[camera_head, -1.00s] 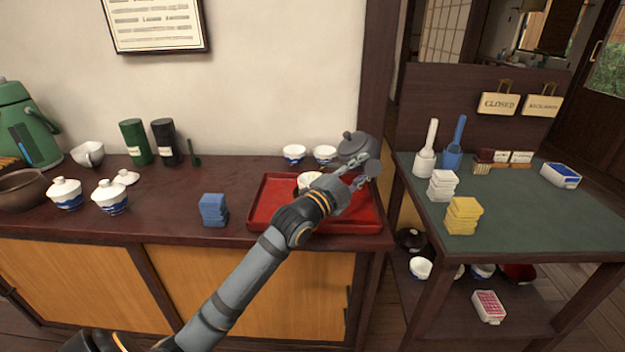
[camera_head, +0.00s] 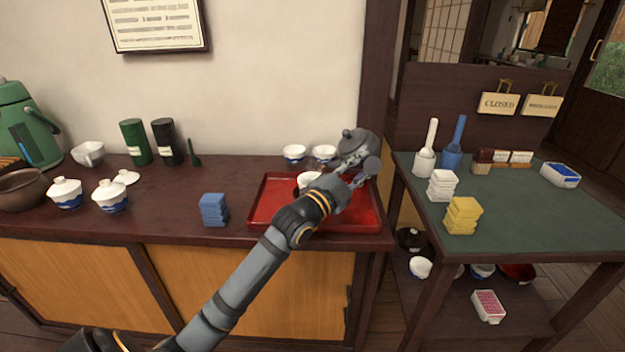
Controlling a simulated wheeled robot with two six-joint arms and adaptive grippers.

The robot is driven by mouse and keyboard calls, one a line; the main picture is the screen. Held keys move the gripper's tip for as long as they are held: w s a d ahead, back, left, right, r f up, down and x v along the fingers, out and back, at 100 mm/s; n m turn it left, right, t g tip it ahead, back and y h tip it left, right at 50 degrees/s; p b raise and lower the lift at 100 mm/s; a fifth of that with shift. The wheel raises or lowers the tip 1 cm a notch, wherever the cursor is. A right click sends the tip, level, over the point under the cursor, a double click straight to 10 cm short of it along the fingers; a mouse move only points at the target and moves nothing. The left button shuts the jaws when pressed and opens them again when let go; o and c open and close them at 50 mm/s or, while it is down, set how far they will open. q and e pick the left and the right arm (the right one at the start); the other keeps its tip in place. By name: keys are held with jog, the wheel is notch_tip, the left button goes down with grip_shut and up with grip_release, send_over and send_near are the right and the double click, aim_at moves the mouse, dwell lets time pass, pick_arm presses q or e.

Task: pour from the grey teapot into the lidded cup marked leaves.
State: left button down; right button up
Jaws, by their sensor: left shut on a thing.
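The grey teapot (camera_head: 357,143) is at the back right of the dark counter, behind the red tray. My left gripper (camera_head: 357,172) reaches over the tray and is shut on the teapot's side handle, whose round end (camera_head: 372,166) shows beside the fingers. The teapot looks roughly upright, slightly raised. Two white-and-blue lidded cups (camera_head: 66,193) (camera_head: 110,196) stand at the left of the counter; I cannot tell the marks on them. My right gripper is not in view.
The red tray (camera_head: 262,212) holds a white cup (camera_head: 307,180), partly behind my arm. Two small cups (camera_head: 294,154) (camera_head: 324,153) stand behind it. Clear counter lies around the blue stack.

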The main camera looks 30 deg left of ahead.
pick_arm(q)
jog(key=shift+s+a+r+t, duration=0.1)
jog(key=shift+s+r+t, duration=0.05)
jog(key=shift+r+t, duration=0.15)
dwell(0.9)
jog(key=w+d+f+m+g+y+p, duration=0.1)
jog(key=w+d+f+m+g+p, duration=0.2)
jog(key=p, duration=0.7)
jog(key=shift+w+d+f+m+g+p, duration=0.4)
jog(key=shift+w+d+f+g, duration=0.65)
jog(key=shift+g, duration=0.85)
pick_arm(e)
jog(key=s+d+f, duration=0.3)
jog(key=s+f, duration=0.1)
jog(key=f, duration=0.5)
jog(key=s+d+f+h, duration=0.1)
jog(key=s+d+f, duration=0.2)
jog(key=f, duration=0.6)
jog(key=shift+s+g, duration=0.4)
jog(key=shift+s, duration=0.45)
pick_arm(q)
jog(key=shift+r, duration=0.1)
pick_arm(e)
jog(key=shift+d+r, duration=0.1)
